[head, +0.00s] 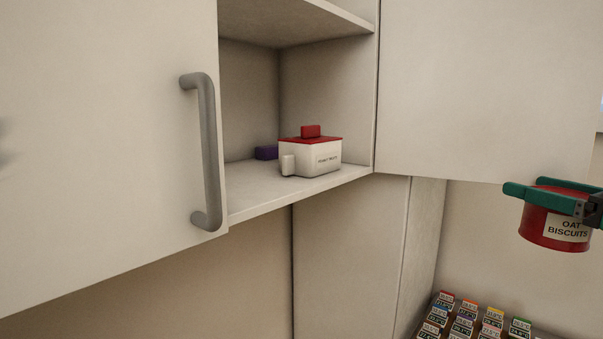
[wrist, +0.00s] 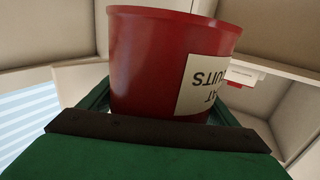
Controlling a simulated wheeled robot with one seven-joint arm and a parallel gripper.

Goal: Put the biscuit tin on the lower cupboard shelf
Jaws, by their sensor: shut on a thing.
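The biscuit tin (head: 541,226) is a red round tin with a cream label reading OAT BISCUITS. My gripper (head: 545,193) is at the right of the head view, its green fingers shut around the upper part of the tin. The tin is held in the air, apart from any surface, and also fills the middle of the wrist view (wrist: 150,60). The lower cupboard shelf (head: 262,198) is left of the tin in the head view. The cupboard stands open there.
On the shelf stand a white box with a red lid (head: 312,158) and a small purple block (head: 266,153) behind it. A door with a grey handle (head: 205,150) is at left; a flat panel (head: 480,90) is at right. Several small labelled items (head: 465,318) lie below. The shelf's front left is clear.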

